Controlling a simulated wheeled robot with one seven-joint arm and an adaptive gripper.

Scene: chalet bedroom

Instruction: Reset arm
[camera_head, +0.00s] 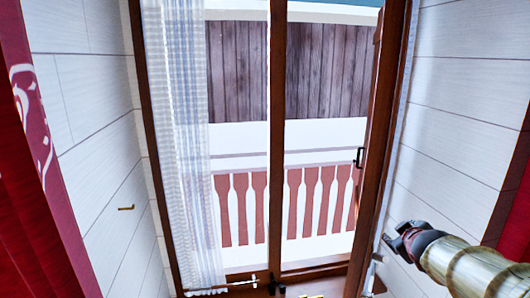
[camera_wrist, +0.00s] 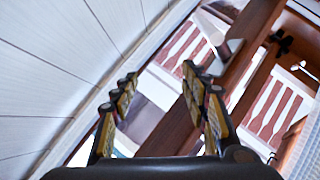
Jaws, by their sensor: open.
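My gripper (camera_head: 392,242) is at the right side of the head view, in front of the white panelled wall and beside the window's right frame. My arm comes in from the lower right corner. In the wrist view my gripper (camera_wrist: 158,88) has its two padded fingers spread apart, with nothing between them. Behind the fingers lie the wall, a brown frame and a strip of the balcony.
A tall brown-framed window or door (camera_head: 275,150) fills the middle, with a dark handle (camera_head: 359,157). A sheer white curtain (camera_head: 178,130) hangs at its left. Red curtains (camera_head: 35,200) edge the left side. White walls (camera_head: 85,90) flank the opening. A balcony railing (camera_head: 305,205) is outside.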

